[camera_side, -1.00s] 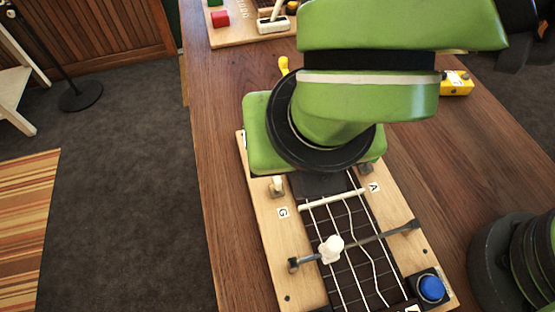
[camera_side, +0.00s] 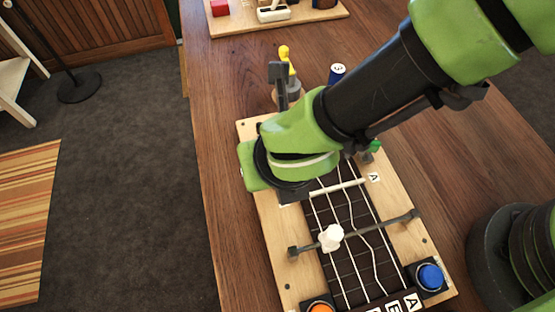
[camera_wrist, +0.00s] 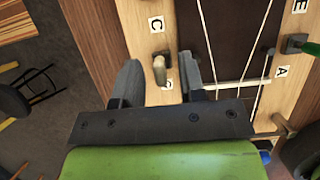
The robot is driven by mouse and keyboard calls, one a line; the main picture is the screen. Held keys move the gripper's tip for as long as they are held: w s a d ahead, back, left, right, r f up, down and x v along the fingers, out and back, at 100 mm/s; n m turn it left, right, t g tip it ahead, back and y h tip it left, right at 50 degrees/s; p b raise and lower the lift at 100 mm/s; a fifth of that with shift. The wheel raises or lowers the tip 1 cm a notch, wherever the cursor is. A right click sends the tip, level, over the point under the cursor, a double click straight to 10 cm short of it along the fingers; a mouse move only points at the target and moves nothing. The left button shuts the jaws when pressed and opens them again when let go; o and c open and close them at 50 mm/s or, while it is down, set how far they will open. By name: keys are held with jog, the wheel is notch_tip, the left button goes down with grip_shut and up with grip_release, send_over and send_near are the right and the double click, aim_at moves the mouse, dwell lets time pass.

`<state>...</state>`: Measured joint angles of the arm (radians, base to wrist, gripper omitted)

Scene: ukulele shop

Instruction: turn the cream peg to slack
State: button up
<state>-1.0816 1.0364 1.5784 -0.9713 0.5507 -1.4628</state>
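My gripper (camera_wrist: 160,62) is open there, with one dark finger to the left of the peg and one to the right. A gap shows on each side, so I see no grip on it. How far the fingers reach down along the peg I cannot tell. In the side view my green wrist hides the peg and the fingertips. The board (camera_side: 270,240) also shows there, with strings along its dark middle.
A green peg (camera_wrist: 300,45) stands near the A label. A grey bar (camera_side: 375,229) with a white knob (camera_side: 331,237) crosses the strings. A blue button (camera_side: 431,277) and an orange button (camera_side: 320,307) sit at the near end. A blue can (camera_side: 337,74) stands behind.

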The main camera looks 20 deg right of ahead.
grip_shut()
jog(key=m+h, duration=0.1)
jog(key=m, duration=0.3)
jog(key=shift+a+m+g+h, duration=0.1)
jog(key=shift+m+g+h, duration=0.2)
jog(key=shift+m+h, duration=0.1)
jog(key=m+g+h, duration=0.1)
jog(key=m, duration=0.3)
jog(key=shift+m, duration=0.3)
jog(key=m+g, duration=0.1)
jog(key=m, duration=0.2)
jog(key=m+g+h, duration=0.1)
jog(key=m, duration=0.2)
jog(key=shift+w+a+h, duration=0.1)
jog(key=shift+h, duration=0.2)
jog(key=m+g, duration=0.2)
jog(key=m, duration=0.3)
jog(key=shift+w+m, duration=0.1)
jog(key=shift+m, duration=0.3)
jog(key=shift+r, duration=0.1)
